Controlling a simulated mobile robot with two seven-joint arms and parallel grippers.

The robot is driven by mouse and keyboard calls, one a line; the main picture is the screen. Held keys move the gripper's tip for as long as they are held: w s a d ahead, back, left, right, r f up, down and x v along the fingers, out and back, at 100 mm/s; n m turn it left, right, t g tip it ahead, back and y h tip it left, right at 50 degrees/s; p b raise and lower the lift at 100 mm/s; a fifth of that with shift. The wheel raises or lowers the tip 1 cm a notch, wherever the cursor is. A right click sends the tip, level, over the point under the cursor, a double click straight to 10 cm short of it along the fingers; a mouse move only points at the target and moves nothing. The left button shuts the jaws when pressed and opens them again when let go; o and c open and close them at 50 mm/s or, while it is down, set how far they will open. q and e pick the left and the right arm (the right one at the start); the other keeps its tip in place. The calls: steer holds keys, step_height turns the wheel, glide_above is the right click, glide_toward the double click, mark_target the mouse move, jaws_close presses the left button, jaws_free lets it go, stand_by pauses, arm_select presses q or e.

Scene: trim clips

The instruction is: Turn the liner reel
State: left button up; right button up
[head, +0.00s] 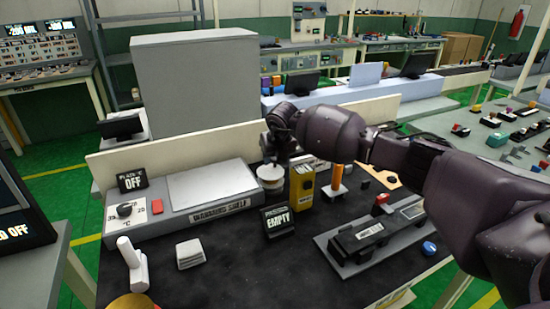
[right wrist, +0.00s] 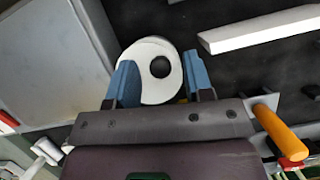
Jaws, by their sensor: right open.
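The liner reel (head: 271,177) is a white round disc on the dark bench top, just right of the warming shelf. In the right wrist view the liner reel (right wrist: 150,52) shows its white face and a dark round hub. My right gripper (head: 277,155) is over the reel, pointing down. In the right wrist view its two blue fingers (right wrist: 159,62) are open, one on each side of the reel's near part. The left finger overlaps the reel's edge in the picture; I cannot tell whether it touches. My left gripper is not in view.
The warming shelf (head: 185,203) stands left of the reel. A yellow box (head: 302,188), an orange-handled tool (head: 338,180) and a sign reading EMPTY (head: 277,221) stand close on the right and front. A black fixture (head: 365,238) lies further right.

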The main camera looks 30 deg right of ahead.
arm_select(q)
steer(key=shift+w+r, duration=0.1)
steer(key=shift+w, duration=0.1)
arm_select(e)
steer(key=shift+f, duration=0.1)
steer(key=shift+c, duration=0.3)
